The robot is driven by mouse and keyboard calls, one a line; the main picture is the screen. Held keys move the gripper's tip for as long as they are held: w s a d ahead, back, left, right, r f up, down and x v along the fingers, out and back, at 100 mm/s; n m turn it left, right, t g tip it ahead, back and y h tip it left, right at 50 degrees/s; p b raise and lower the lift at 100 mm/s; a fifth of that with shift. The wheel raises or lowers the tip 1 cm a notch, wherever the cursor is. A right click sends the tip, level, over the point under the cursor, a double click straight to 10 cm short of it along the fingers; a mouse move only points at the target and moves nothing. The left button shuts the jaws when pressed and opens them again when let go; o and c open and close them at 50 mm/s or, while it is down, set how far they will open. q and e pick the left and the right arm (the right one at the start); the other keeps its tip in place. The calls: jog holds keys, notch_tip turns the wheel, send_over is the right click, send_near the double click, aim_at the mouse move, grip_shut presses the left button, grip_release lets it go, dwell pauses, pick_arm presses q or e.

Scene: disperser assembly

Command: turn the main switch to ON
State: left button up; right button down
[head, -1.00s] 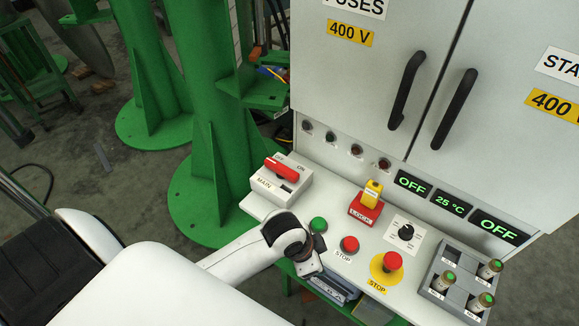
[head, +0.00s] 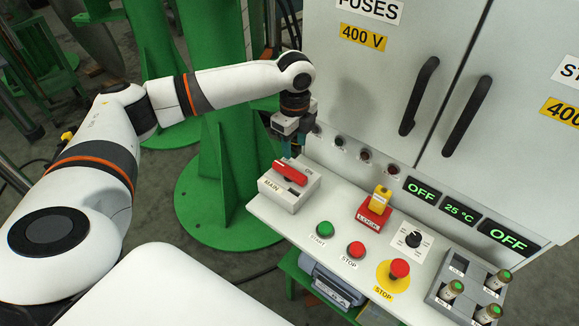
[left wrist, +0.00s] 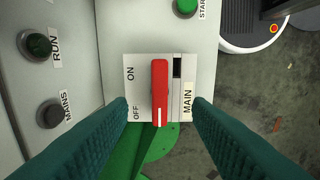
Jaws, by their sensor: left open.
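The main switch is a pale box (head: 283,199) marked MAIN at the left end of the console, with a red handle (head: 290,172) on top. In the left wrist view the red handle (left wrist: 160,88) lies lengthwise. Its white line is at the end nearer the OFF label (left wrist: 138,114); the ON label (left wrist: 130,73) is beside its other part. My left gripper (head: 287,148) is just behind the switch in the head view. In the wrist view its two teal fingers (left wrist: 160,108) are wide apart, one on each side of the handle, apparently not touching it. My right gripper is not in view.
The console also has a green START button (head: 325,229), a red STOP button (head: 356,249), a LOCK block (head: 375,207), a dial (head: 413,239) and an emergency stop (head: 399,269). The cabinet (head: 400,80) rises behind. A green post (head: 215,150) stands left of the console.

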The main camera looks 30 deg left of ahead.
aim_at(290, 169)
pick_arm(q)
jog(key=f, duration=0.3)
jog(key=a+f, duration=0.1)
jog(key=f, duration=0.6)
jog(key=shift+w+a+f, duration=0.15)
jog(key=shift+a+f, duration=0.1)
